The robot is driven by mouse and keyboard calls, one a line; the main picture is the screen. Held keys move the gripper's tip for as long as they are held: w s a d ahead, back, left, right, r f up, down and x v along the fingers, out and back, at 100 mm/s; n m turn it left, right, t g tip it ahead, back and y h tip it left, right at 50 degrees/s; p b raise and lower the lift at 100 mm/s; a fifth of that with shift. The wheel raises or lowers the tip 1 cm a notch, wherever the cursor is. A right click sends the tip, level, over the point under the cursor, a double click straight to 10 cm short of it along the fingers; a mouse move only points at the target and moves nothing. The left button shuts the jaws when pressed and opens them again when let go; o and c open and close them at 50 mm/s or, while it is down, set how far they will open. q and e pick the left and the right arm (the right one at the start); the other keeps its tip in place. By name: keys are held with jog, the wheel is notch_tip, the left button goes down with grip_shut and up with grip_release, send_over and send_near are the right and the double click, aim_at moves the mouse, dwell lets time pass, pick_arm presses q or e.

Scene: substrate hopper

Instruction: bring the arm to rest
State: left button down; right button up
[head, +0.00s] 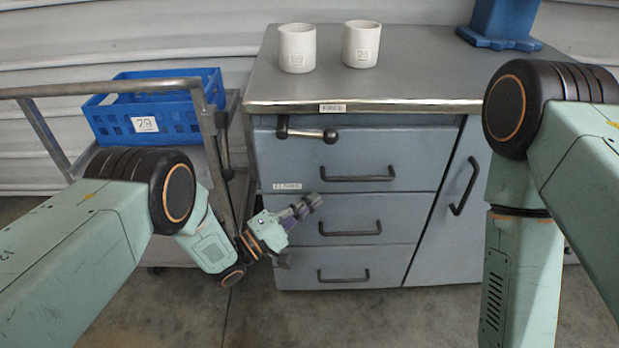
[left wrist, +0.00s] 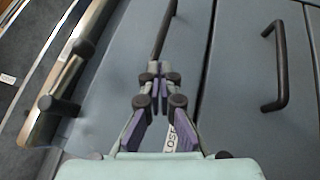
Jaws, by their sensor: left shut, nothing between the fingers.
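My left arm comes in from the left in the head view. Its left gripper (head: 311,203) is in front of the drawers, below the lever. In the left wrist view the two fingers of the left gripper (left wrist: 158,70) meet at their tips, shut and empty, with the grey drawer fronts behind them. The lever (head: 307,133) with its round knob sits at the top left of the grey cabinet (head: 390,135), lying roughly level. It also shows in the left wrist view (left wrist: 68,80), apart from the fingers. My right arm fills the right side of the head view; its gripper is out of frame.
Drawer handles (head: 350,229) stick out of the cabinet front close to my left gripper. Two white cups (head: 297,48) (head: 361,44) and a blue stand (head: 500,25) are on the cabinet top. A trolley (head: 225,165) with a blue crate (head: 165,122) stands at left. Floor in front is clear.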

pick_arm(q)
jog(key=shift+s+a+f, duration=0.2)
jog(key=shift+s+f, duration=0.2)
jog(key=shift+f, duration=0.4)
jog(key=shift+r, duration=0.1)
